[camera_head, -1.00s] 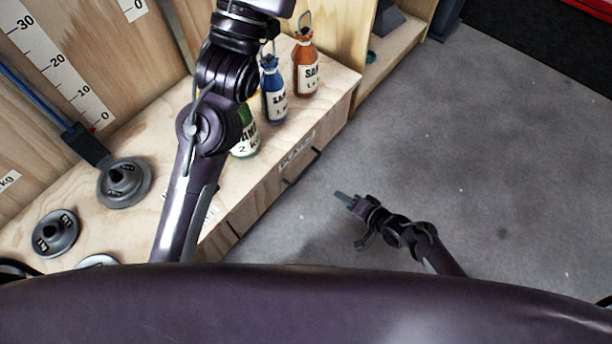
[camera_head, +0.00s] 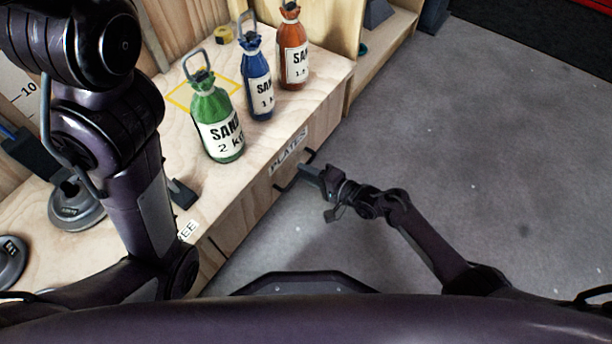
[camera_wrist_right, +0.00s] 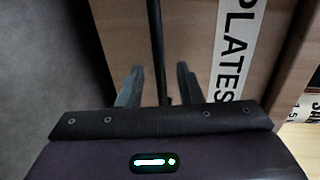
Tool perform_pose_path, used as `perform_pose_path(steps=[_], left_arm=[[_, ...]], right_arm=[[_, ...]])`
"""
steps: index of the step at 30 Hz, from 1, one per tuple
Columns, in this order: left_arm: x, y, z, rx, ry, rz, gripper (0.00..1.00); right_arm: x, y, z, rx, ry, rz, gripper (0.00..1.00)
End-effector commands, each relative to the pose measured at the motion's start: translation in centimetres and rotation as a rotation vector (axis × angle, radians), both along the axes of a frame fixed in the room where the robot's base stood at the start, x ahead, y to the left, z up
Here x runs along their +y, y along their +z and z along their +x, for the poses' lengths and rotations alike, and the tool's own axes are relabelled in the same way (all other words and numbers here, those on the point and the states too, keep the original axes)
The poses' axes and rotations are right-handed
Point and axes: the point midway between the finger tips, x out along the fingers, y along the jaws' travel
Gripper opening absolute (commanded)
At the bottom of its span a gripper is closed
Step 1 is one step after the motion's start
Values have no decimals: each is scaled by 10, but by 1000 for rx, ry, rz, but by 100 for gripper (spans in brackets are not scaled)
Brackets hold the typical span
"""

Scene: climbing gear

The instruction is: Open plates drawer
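The plates drawer (camera_head: 262,188) is a pale wooden front under the counter, with a white PLATES label (camera_head: 289,150). It looks shut. Its dark bar handle (camera_head: 284,187) is partly hidden by my right gripper (camera_head: 307,173). In the right wrist view, my right gripper (camera_wrist_right: 158,86) is open, with one finger on each side of the handle (camera_wrist_right: 155,40). Gaps show between the bar and both fingers. The label (camera_wrist_right: 235,50) lies to the right there. My left arm crosses the left of the head view; I cannot make out its gripper.
Green (camera_head: 217,125), blue (camera_head: 257,85) and orange (camera_head: 293,52) sand bottles stand on the counter (camera_head: 180,225) above the drawer. Round grey weights (camera_head: 76,208) are at the left. The grey floor (camera_head: 470,150) right of the drawer is clear.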

Motion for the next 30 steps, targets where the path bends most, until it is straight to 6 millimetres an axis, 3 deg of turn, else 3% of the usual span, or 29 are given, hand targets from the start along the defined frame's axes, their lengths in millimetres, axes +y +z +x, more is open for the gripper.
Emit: perform_pose_path(steps=[10,18,30], left_arm=[[2,1,-2,-5,5,-6,36],[2,1,-2,-5,6,-7,36],[2,3,-2,-6,5,-6,36]], right_arm=[[5,-1,4,1,0,-1,32],[5,-1,3,1,0,-1,0],[2,-1,1,1,0,-2,0]])
